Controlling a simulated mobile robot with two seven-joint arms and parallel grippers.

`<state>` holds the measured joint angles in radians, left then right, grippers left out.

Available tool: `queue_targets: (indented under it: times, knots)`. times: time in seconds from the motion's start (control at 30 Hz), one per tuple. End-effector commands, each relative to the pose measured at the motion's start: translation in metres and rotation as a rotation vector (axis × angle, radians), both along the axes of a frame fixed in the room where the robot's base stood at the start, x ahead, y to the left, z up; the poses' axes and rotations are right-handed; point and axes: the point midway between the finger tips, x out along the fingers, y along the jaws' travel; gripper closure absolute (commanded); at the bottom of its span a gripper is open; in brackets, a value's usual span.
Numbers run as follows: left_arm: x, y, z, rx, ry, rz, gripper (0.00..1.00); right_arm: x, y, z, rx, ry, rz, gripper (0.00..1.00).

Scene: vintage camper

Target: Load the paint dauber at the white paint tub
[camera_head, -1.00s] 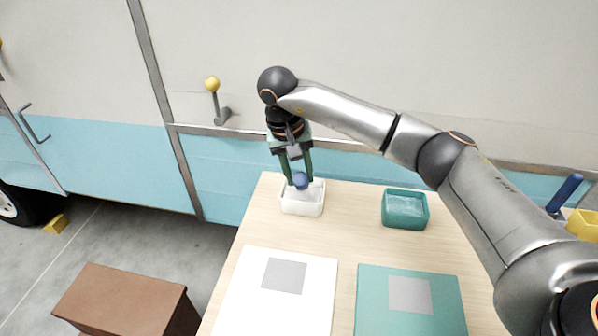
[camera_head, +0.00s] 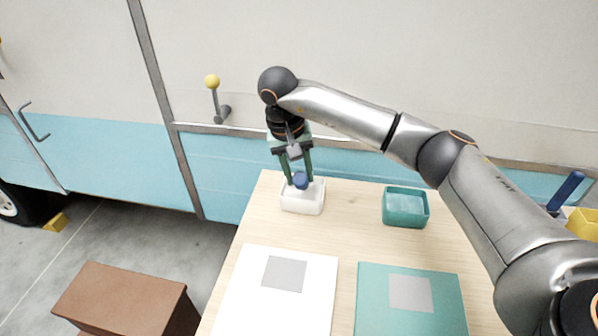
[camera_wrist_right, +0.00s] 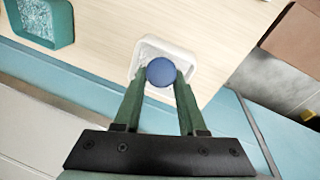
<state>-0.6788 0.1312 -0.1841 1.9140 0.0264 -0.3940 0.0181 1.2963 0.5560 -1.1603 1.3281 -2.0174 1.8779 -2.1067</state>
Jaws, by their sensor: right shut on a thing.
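The paint dauber shows as a blue round top (camera_head: 300,180) between the fingers of my right gripper (camera_head: 299,177). The gripper is shut on it and points down over the white paint tub (camera_head: 303,205). In the right wrist view the dauber (camera_wrist_right: 161,72) is between the green fingertips (camera_wrist_right: 162,80), with the white tub (camera_wrist_right: 187,56) around and beneath it. The dauber's lower end is hidden inside the tub or behind its own top, so I cannot tell whether it touches the paint. My left gripper is not in view.
A teal tub (camera_head: 405,208) stands to the right on the wooden table (camera_head: 350,215). A white panel (camera_head: 300,310) and a teal panel (camera_head: 375,310), each with a grey square, lie in front. A brown box (camera_head: 125,300) stands at lower left. The camper wall is behind.

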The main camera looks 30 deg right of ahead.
Motion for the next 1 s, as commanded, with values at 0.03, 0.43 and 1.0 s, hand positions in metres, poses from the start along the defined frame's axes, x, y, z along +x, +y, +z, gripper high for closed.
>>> queue_targets:
  times: [0.03, 0.43, 1.0]
  knots:
    - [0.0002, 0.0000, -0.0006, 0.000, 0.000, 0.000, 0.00, -0.0001, -0.0002, -0.0012, 0.000, 0.000, -0.001, 1.00]
    - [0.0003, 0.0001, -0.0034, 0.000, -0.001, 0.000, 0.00, -0.0002, -0.0003, -0.0061, -0.001, 0.001, -0.001, 1.00]
    - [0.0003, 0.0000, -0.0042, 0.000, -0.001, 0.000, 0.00, -0.0002, -0.0003, -0.0087, -0.001, 0.001, 0.000, 1.00]
